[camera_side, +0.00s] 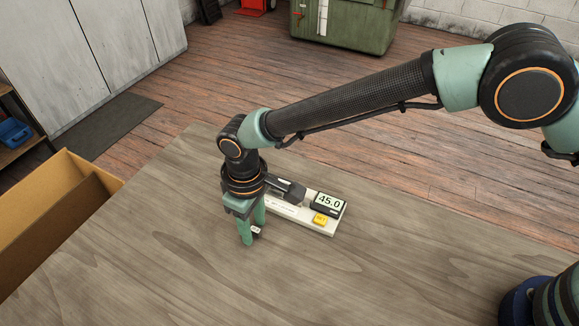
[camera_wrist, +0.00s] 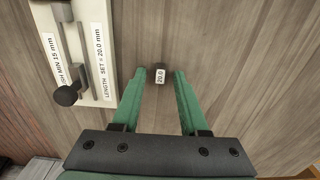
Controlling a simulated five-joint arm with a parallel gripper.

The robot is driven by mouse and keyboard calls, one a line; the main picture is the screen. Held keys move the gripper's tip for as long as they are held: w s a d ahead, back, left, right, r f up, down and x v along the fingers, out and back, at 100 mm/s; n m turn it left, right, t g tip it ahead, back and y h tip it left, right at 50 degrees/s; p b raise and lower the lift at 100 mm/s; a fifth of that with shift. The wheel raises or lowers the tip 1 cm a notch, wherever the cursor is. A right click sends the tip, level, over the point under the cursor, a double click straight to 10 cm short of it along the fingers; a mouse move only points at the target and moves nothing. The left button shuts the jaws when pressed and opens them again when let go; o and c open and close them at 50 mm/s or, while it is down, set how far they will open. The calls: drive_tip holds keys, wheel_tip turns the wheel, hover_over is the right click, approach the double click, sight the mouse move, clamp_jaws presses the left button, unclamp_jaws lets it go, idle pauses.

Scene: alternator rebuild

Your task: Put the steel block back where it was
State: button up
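The steel block (camera_wrist: 159,75) is a small dark piece with a white face marked 20.0. In the wrist view it lies between the tips of my gripper (camera_wrist: 160,73), with a gap to each green finger. In the side view the block (camera_side: 256,230) shows as a small dark and white piece beside the fingertips of my gripper (camera_side: 252,235), partly hidden by them. My gripper points down, low over the wooden table, and its fingers are apart. I cannot tell how high the tips are above the table.
A white measuring fixture (camera_side: 288,213) lies behind and right of my gripper, with a display (camera_side: 329,203) reading 45.0 and a yellow button (camera_side: 320,219). A black knob (camera_wrist: 66,96) sticks up from it. The table (camera_side: 190,270) is bare in front. A cardboard box (camera_side: 60,215) stands left.

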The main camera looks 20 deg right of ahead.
sight(255, 228)
wheel_tip(255, 228, up, 12)
drive_tip(key=w+d+r+m+t+y, duration=0.1)
drive_tip(key=w+d+r+m, duration=0.1)
drive_tip(key=d+r, duration=0.6)
drive_tip(key=w+d+r+m+t, duration=0.15)
drive_tip(key=d+r, duration=0.35)
drive_tip(key=d, duration=0.7)
drive_tip(key=s+d+m+t, duration=0.1)
drive_tip(key=s+d, duration=0.2)
drive_tip(key=d, duration=0.4)
drive_tip(key=s+d+m+t, duration=0.1)
drive_tip(key=s+d+m, duration=0.1)
drive_tip(key=d, duration=0.4)
drive_tip(key=s+d+m+t+h, duration=0.1)
drive_tip(key=s+d+m, duration=0.1)
drive_tip(key=s+d, duration=0.3)
drive_tip(key=shift+d+f, duration=0.2)
drive_tip(key=shift+d, duration=1.15)
drive_tip(key=shift+s+m, duration=0.1)
drive_tip(key=shift+m, duration=0.15)
